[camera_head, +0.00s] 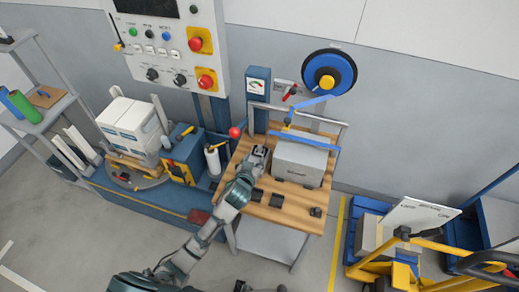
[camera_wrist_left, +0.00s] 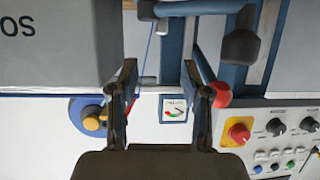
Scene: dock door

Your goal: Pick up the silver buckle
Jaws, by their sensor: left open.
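My left gripper (camera_head: 257,160) reaches over the wooden table, just left of the grey box (camera_head: 300,162). In the left wrist view its two dark fingers (camera_wrist_left: 160,72) stand apart with nothing between them. I cannot make out the silver buckle with certainty. Several small dark pieces lie on the table, one of them near the front right corner (camera_head: 316,212), too small to identify. A blue strap (camera_head: 312,105) runs from the blue reel (camera_head: 329,73) down to the box. My right gripper is not in view.
A red ball knob (camera_head: 235,132) stands close to the left gripper; it also shows in the left wrist view (camera_wrist_left: 221,95). A control panel (camera_head: 165,45) is on the wall behind. A yellow pallet jack (camera_head: 440,258) stands at the right.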

